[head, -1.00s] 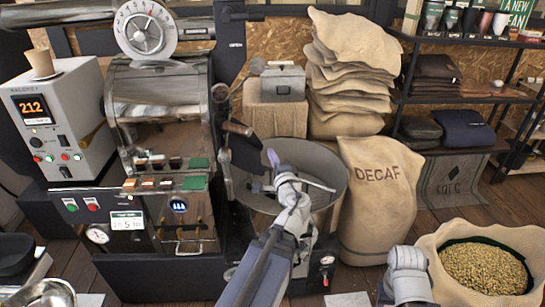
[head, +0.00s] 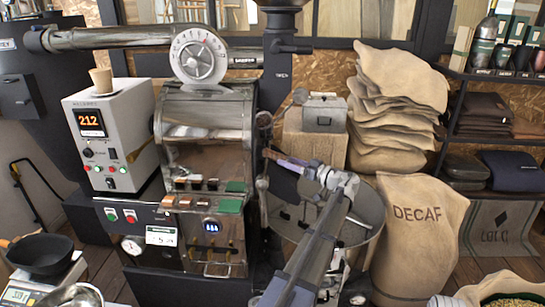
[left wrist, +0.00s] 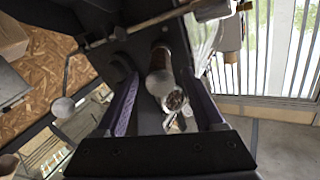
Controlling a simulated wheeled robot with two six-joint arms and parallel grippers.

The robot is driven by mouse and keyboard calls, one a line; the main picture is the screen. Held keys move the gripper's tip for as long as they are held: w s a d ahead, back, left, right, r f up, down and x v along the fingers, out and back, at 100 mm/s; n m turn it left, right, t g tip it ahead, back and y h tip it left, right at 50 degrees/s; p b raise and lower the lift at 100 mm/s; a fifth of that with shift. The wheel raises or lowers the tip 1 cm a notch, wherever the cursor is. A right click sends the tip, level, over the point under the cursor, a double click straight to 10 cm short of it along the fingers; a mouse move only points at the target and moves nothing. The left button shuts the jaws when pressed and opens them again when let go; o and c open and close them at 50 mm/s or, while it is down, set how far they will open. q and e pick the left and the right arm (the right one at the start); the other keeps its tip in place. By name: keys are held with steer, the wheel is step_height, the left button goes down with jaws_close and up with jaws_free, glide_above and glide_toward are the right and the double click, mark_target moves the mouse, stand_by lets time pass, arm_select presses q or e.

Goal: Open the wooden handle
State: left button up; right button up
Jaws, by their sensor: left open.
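The wooden handle (head: 272,154) is a short brown bar sticking out from the right side of the roaster front. My left gripper (head: 286,160) is at it, with its fingertips beside or around the handle. In the left wrist view the handle (left wrist: 163,84) shows end-on as a round rod between the two purple-grey fingers of my left gripper (left wrist: 161,100). The fingers are apart, with gaps visible on both sides of the rod. The head view partly hides the handle behind the fingers. My right gripper is not in view.
The metal roaster (head: 205,120) stands left of the handle, with a control box (head: 110,135) beside it. The round cooling tray (head: 375,215) lies below my left arm. A DECAF sack (head: 415,225) and stacked sacks (head: 395,95) stand to the right.

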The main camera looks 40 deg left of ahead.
mark_target(273, 155)
arm_select(q)
steer(key=shift+s+a, duration=0.15)
steer(key=shift+a, duration=3.75)
jaws_close()
